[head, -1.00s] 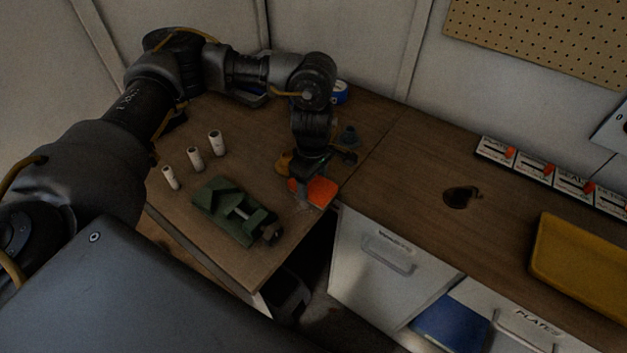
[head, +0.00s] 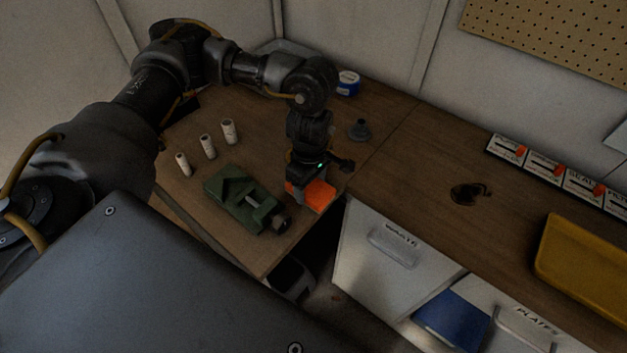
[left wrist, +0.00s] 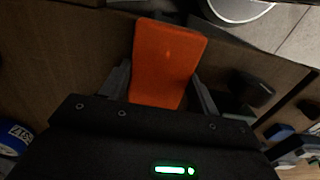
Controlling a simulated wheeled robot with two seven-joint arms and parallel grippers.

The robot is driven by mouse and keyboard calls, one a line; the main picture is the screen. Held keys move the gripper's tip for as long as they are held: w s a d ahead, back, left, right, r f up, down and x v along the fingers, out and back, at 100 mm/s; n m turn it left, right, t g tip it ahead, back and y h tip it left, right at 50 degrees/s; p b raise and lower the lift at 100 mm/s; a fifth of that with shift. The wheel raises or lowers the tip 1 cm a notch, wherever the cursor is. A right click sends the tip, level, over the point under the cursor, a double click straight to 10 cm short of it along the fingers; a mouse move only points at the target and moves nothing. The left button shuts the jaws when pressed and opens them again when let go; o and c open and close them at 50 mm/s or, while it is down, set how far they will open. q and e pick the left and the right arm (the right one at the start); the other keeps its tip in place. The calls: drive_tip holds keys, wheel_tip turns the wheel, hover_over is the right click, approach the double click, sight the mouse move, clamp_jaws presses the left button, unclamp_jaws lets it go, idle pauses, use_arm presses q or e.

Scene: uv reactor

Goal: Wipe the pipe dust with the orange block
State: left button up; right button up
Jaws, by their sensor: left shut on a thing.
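The orange block (head: 318,196) is held between the fingers of my left gripper (head: 308,180), near the front edge of the left wooden bench, just right of a green vise (head: 243,200). In the left wrist view the block (left wrist: 168,60) sticks out flat between the two dark fingers. Whether it touches the bench is hard to tell. My right gripper is not in view.
A dark funnel-like piece (head: 359,130) and a blue-white roll (head: 348,83) stand behind the gripper. A yellow tray (head: 590,260) and a row of labelled switches (head: 545,167) are at right. A gap opens beside the white waste bin (head: 385,250).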

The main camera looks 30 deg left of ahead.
use_arm(q)
drive_tip(key=s, duration=0.3)
drive_tip(key=shift+s+a+p, duration=0.1)
drive_tip(key=shift+a+p, duration=0.1)
drive_tip(key=shift+p, duration=0.15)
drive_tip(key=shift+s+f, duration=0.15)
drive_tip(key=shift+f, duration=0.05)
drive_tip(key=shift+w+b, duration=0.8)
drive_tip(key=shift+w, duration=0.15)
drive_tip(key=shift+w+d, duration=0.2)
drive_tip(key=shift+w, duration=0.6)
drive_tip(key=shift+w+r+b, duration=0.1)
drive_tip(key=shift+w+b, duration=0.1)
drive_tip(key=shift+b, duration=0.1)
drive_tip(key=shift+w+d+b, duration=0.15)
drive_tip(key=shift+w+b, duration=0.15)
drive_tip(key=shift+w, duration=0.4)
drive_tip(key=shift+w+d+b, duration=0.1)
drive_tip(key=shift+w+b, duration=0.2)
drive_tip(key=shift+w, duration=0.35)
drive_tip(key=shift+w+d+r, duration=0.1)
drive_tip(key=shift+w+r, duration=0.05)
drive_tip(key=shift+w, duration=0.6)
